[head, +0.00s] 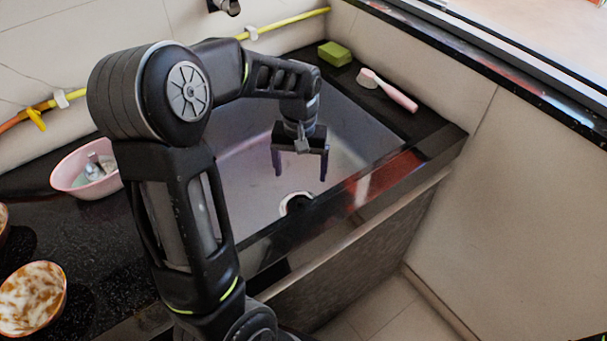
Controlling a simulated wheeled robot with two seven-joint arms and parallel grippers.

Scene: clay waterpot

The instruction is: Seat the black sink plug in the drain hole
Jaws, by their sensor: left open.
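The drain (284,205) is in the sink floor near the front edge, with a pale ring around a dark centre. I cannot tell whether that dark centre is the black plug or the open hole. No separate black plug shows elsewhere in the head view. My left gripper (301,177) points down into the sink, open, its two fingers wide apart with nothing visible between them. In the picture it is just above the drain; its height over it is hard to judge. My right gripper is out of view.
The metal sink (245,185) is set in a black counter (95,240). A pink bowl (68,178) with things in it and a stained bowl (35,300) stand left. A green sponge (335,54) and pink brush (398,96) lie behind the sink. A yellow hose (290,21) runs along the wall.

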